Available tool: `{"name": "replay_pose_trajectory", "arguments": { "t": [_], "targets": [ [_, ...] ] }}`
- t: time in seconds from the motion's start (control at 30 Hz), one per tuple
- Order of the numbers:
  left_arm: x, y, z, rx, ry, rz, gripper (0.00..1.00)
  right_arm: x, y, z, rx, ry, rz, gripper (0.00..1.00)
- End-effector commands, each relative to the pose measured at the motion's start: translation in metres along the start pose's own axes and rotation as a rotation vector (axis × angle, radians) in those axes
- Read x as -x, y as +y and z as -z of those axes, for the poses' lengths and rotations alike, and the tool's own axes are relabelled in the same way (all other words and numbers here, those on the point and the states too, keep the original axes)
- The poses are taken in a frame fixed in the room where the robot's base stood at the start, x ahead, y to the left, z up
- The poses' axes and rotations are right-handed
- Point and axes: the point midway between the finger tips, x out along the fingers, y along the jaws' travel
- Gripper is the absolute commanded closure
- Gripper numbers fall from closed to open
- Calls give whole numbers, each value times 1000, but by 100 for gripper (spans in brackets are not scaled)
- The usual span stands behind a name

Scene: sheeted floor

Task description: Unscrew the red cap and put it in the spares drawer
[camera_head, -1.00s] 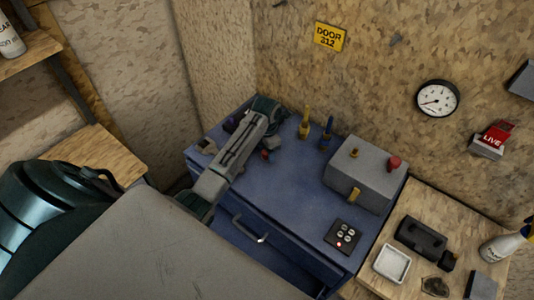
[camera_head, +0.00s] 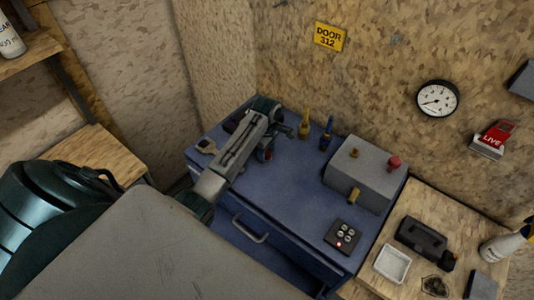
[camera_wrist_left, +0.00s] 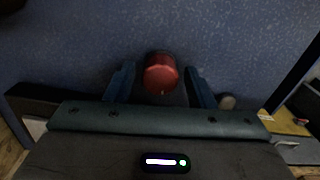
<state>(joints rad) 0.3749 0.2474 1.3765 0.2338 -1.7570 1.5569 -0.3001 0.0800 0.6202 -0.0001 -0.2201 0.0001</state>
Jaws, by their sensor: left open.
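A round red cap (camera_wrist_left: 161,72) sits between the two fingers of my left gripper (camera_wrist_left: 161,84) in the left wrist view, with blue surface beyond it. The fingers are open, one on each side of the cap, with visible gaps. In the head view, my left gripper (camera_head: 275,142) is over the back left of the blue cabinet top (camera_head: 265,190); a small red spot (camera_head: 268,155) shows beside it, partly hidden. A drawer with a metal handle (camera_head: 250,230) is in the cabinet's front; its label cannot be read. My right gripper is not in view.
A grey box (camera_head: 362,178) with a red knob (camera_head: 394,162) stands on the right of the cabinet top. Two small upright tools (camera_head: 305,123) are near the wall. A black button panel (camera_head: 342,237) is at the front right. The middle of the top is clear.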

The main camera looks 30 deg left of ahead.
Motion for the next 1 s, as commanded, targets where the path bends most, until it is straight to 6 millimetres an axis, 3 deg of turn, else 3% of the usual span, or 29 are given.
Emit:
{"name": "replay_pose_trajectory", "arguments": {
  "t": [0.4,0.73,0.77,0.97,1.0],
  "targets": [
    [0,0,0,-547,0,0,51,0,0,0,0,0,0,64],
    [0,0,0,-639,0,0,51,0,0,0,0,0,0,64],
    [0,0,0,-639,0,0,53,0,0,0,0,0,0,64],
    [0,0,0,-637,0,0,92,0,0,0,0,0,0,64],
    [0,0,0,-637,0,0,70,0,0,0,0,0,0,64]
  ]
}}
